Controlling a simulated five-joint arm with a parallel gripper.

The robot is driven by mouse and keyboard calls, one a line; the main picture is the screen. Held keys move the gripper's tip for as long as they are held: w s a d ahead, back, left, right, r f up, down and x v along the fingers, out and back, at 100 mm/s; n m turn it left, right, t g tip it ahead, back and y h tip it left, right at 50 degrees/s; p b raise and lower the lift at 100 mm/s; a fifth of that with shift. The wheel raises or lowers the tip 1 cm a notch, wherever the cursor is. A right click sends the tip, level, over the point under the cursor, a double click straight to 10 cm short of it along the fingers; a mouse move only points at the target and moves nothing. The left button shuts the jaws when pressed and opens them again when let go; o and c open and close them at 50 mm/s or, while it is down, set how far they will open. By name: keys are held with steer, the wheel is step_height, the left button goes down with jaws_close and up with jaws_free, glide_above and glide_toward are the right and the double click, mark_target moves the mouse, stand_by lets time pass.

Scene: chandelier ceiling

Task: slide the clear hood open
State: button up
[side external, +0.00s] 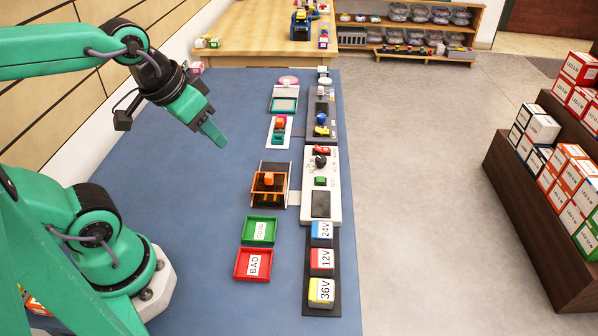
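My gripper (213,134) is raised above the blue table, left of the row of small stations and apart from all of them. Its fingers show as a single green shape, so its opening cannot be judged; nothing is visible hanging from it. A station with an orange block and frame (268,181) stands in the middle of the row, with a dark slatted back and pale side rails. A white-based station (279,131) with red and green parts stands behind it. I cannot clearly make out a clear hood on either, nor its position.
A green GOOD tray (258,231) and a red BAD tray (254,264) lie in front. A white control panel (321,186) and several voltage-labelled blocks (321,259) line the table's right edge. The left-middle blue surface (195,200) is clear.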

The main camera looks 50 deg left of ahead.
steer(key=w+f+n+g, duration=0.3)
steer(key=w+n, duration=0.1)
steer(key=w, duration=0.3)
steer(key=n+g, duration=0.2)
steer(key=n, duration=0.2)
glide_toward(269, 175)
steer(key=shift+s+f, duration=0.15)
steer(key=shift+s, duration=0.05)
steer(key=shift+w+f+n, duration=0.3)
steer(key=shift+f, duration=0.2)
steer(key=shift+f, duration=3.9)
jaws_close()
